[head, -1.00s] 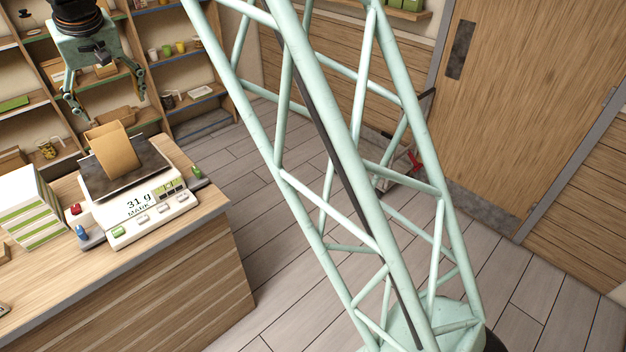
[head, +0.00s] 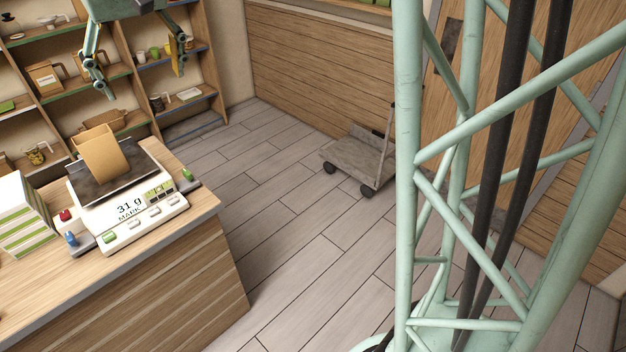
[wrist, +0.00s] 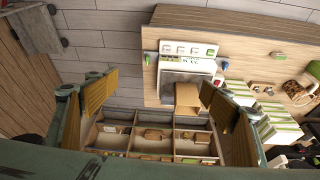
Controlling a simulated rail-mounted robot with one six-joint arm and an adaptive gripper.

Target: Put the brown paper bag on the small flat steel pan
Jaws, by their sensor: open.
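The brown paper bag (head: 103,152) stands upright, a little tilted in the picture, on the dark flat steel pan (head: 131,182) of a white scale that reads 31 g. In the wrist view the bag (wrist: 188,94) covers part of the pan (wrist: 170,90). My gripper (head: 145,86) is open and empty, above and beyond the bag, apart from it. In the wrist view the fingers of my gripper (wrist: 157,80) are spread wide, and the bag shows beyond them, nearer the right finger.
The scale (head: 155,207) stands on a wooden counter (head: 205,205), with a stack of green-striped white boxes (head: 22,220) to its left. Shelves (head: 120,70) with goods stand behind. A flat cart (head: 355,160) stands on the otherwise open floor.

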